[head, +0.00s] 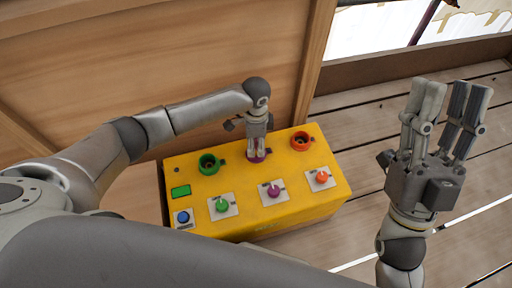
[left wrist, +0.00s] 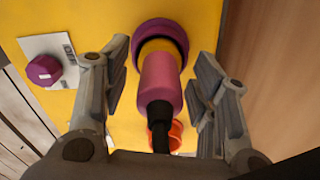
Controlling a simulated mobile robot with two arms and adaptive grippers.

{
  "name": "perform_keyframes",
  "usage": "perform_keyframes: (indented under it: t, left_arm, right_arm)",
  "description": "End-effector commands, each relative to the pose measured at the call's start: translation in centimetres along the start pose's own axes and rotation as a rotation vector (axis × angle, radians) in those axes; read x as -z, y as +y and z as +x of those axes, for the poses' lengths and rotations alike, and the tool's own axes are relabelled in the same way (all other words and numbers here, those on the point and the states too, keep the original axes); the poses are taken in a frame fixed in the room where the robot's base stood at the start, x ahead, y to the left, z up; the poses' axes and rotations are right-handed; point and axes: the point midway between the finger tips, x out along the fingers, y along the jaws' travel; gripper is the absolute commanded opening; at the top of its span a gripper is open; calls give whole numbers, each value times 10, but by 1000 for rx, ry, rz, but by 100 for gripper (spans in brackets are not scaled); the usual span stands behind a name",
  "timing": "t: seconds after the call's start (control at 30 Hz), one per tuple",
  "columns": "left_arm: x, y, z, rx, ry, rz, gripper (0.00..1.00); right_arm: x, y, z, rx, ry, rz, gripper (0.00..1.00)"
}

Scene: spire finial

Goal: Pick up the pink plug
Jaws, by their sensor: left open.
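The pink plug (left wrist: 161,82) stands at the purple socket (left wrist: 158,24) on the yellow box, with a yellow band and a black tail; how deep it sits is hard to tell. My left gripper (head: 257,152) is over this socket. In the left wrist view, its open fingers (left wrist: 160,88) are on both sides of the plug, with gaps visible beside it. In the head view the gripper hides most of the plug. My right gripper (head: 452,90) is open and empty, raised to the right of the box.
Plank floor on the right is clear.

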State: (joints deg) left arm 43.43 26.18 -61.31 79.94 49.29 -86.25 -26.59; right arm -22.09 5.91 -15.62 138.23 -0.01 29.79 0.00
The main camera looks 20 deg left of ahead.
Motion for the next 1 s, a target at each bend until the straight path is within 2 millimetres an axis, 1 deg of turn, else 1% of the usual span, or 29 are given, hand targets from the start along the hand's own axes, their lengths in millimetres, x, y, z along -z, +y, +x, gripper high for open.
perform_keyframes:
  t: [0.1,0.5,0.53,0.87,0.97,1.0]
  left_arm:
    - [0,0,0,0,0,0,54]
    - [0,0,0,0,0,0,3]
    - [0,0,-1,0,1,0,1]
    - [0,0,-2,0,0,0,0]
    - [0,0,-4,0,1,0,0]
    - [0,0,-6,0,1,0,0]
  right_arm:
    - [0,0,0,0,-1,0,40]
    - [0,0,0,0,-2,0,40]
    - [0,0,0,0,-2,0,40]
    - [-1,0,1,0,-9,0,40]
    - [-7,0,2,-1,-39,-1,40]
    - [-12,2,2,-3,-66,-5,40]
